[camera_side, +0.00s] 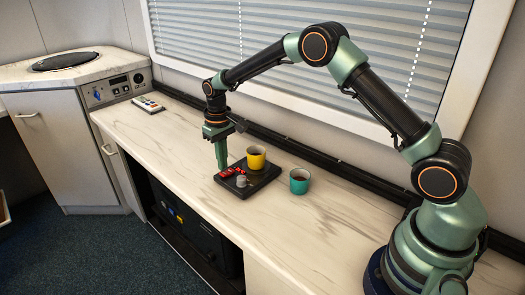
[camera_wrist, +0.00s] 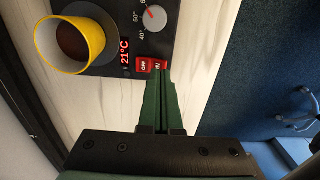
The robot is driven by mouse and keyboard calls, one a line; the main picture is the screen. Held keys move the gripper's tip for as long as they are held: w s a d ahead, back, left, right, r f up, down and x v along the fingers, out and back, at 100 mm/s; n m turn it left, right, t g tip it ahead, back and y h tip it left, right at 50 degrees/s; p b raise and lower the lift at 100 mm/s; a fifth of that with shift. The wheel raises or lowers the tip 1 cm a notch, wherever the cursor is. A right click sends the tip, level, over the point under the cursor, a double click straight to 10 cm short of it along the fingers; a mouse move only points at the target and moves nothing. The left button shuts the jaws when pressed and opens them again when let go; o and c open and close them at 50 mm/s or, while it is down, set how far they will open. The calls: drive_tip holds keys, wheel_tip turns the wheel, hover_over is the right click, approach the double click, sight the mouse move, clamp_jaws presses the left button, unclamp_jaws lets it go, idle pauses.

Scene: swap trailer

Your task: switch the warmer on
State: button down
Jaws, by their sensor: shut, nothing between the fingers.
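The warmer, a black plate, lies on the counter in the side view (camera_side: 262,179) and the wrist view (camera_wrist: 108,12). A yellow mug (camera_side: 256,158) with dark contents stands on it. The warmer's red rocker switch (camera_wrist: 145,66) has an OFF half and an ON half. A red display (camera_wrist: 125,52) reads 21°C, and a grey dial (camera_wrist: 154,18) sits beside it. My gripper (camera_side: 221,167) is shut and empty, pointing down. Its fingertips (camera_wrist: 161,74) are at the ON half and partly cover it. I cannot tell whether they touch it.
A teal mug (camera_side: 299,182) stands on the counter right of the warmer. A remote-like keypad (camera_side: 148,104) lies at the far left, near a unit with a control panel (camera_side: 113,88). The counter (camera_side: 170,130) is clear between them. A black rail runs along the wall.

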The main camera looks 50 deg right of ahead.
drive_tip(key=shift+f, duration=0.95)
idle(0.5)
drive_tip(key=shift+r, duration=3.55)
wheel_tip(320, 180, up, 8)
drive_tip(key=t, duration=0.1)
hover_over(224, 174)
drive_tip(key=s, duration=0.4)
drive_tip(key=s+d+r+t, duration=0.1)
drive_tip(key=s+r+t, duration=0.1)
drive_tip(key=s+r, duration=0.45)
drive_tip(key=s+t, duration=0.2)
drive_tip(key=s, duration=1.1)
drive_tip(key=shift+s+d+f+t, duration=0.2)
drive_tip(key=shift+s+d+t, duration=0.1)
drive_tip(key=shift+d, duration=0.15)
